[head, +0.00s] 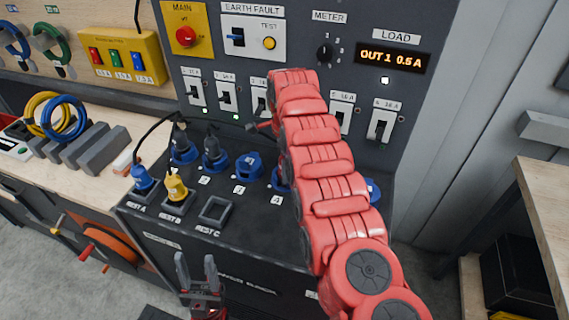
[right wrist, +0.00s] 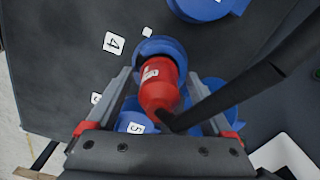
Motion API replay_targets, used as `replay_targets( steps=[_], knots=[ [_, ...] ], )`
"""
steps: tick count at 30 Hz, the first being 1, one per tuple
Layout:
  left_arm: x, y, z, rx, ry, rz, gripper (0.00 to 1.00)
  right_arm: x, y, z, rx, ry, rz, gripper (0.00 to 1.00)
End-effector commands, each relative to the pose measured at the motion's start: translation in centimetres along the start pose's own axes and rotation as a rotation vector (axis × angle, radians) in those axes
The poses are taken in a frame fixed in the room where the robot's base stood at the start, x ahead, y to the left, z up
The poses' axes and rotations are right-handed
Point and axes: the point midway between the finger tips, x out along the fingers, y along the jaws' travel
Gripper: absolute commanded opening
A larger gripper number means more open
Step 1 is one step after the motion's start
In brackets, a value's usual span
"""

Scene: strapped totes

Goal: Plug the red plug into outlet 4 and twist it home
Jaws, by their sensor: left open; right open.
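In the right wrist view the red plug (right wrist: 160,85) stands at a blue outlet (right wrist: 160,47) beside the label 4 (right wrist: 114,43). Its black cable runs off to the upper right. I cannot tell whether it is fully seated or twisted. My right gripper (right wrist: 160,95) is open, with one finger on each side of the plug. My left gripper (head: 196,265) is open and empty, in front of the rack.
A blue plug (head: 142,178) and a yellow plug (head: 175,187) stand in rests A and B; rest C (head: 214,210) is empty. Dark plugs with cables sit in outlets 1 and 2. Outlet 3 (head: 249,165) has no plug. Switches line the upright panel; the display reads OUT 1 0.5 A.

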Motion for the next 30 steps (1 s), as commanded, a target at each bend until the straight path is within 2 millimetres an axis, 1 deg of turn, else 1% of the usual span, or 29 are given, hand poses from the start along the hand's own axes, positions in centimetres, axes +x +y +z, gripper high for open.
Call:
replay_targets(
  steps=[2,5,8,9,14,15,21,27,30],
  knots=[
    [-0.1,0.0,0.0,0.000,0.000,0.000,0.50,-0.1,0.0,0.0,0.000,0.000,0.000,0.85],
    [-0.3,0.0,0.1,0.000,0.000,0.000,0.50,-0.9,0.0,-0.1,0.000,-0.001,0.001,0.85],
    [-0.8,0.0,0.1,0.000,0.000,0.000,0.50,-2.6,-0.1,-0.1,0.001,-0.001,-0.002,0.85],
    [-0.6,0.0,0.1,0.000,0.000,0.000,0.50,-3.6,-0.1,-0.2,0.002,-0.001,-0.003,0.85],
    [0.5,0.0,-0.1,0.000,0.000,0.000,0.50,-6.5,-0.1,-0.3,0.003,0.002,0.000,0.85],
    [2.3,-0.1,-0.4,0.000,0.000,0.000,0.50,-8.2,0.0,-0.1,-0.001,0.002,0.000,0.85],
    [6.4,-0.3,-1.1,0.000,0.000,0.000,0.50,-12.4,0.0,0.0,-0.001,0.000,0.000,0.85],
    [9.5,-0.5,-1.6,0.000,0.000,0.000,0.50,-15.7,0.0,0.0,-0.001,0.000,0.000,0.85],
    [10.5,-0.5,-1.8,0.000,0.000,0.000,0.50,-16.7,0.0,0.0,-0.001,0.000,0.000,0.85]
  ],
)
